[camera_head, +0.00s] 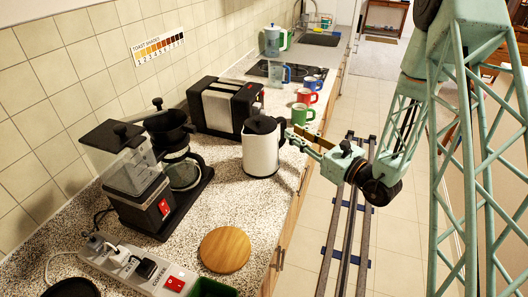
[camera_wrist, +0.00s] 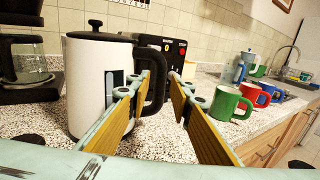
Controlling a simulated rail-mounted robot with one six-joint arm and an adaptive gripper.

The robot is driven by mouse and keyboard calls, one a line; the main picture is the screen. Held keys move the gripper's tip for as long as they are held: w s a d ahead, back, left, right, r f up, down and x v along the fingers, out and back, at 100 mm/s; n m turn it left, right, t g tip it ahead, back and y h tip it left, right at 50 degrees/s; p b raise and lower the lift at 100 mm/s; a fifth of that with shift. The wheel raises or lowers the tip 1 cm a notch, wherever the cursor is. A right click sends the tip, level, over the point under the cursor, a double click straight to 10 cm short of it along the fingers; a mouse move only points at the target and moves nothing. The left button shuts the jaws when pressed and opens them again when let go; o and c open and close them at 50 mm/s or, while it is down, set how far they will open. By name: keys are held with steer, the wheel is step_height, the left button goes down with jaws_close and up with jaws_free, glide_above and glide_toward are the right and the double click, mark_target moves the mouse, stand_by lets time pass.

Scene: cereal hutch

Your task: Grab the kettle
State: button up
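The white kettle (camera_head: 261,151) with a black lid and black handle stands upright on the speckled counter. In the wrist view the kettle (camera_wrist: 88,85) fills the left side, with its black handle (camera_wrist: 157,95) facing my gripper. My gripper (camera_head: 297,138) is at the handle side of the kettle, over the counter's edge. In the wrist view my gripper (camera_wrist: 161,76) is open, its yellow-padded fingers spread, with the handle showing between the fingertips. I cannot tell whether either finger touches the handle.
A toaster (camera_head: 222,105) stands behind the kettle and a coffee maker (camera_head: 180,165) to its left. Green (camera_head: 302,114), red (camera_head: 306,96) and blue (camera_head: 314,83) mugs stand farther along the counter. A wooden round board (camera_head: 225,249) and power strip (camera_head: 135,264) lie in front.

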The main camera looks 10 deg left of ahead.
mark_target(284, 126)
steer(key=shift+w+a, duration=0.35)
steer(key=shift+a, duration=0.05)
steer(key=shift+a, duration=0.1)
steer(key=shift+x, duration=2.5)
steer(key=shift+w, duration=0.1)
steer(key=shift+c, duration=0.2)
jaws_close()
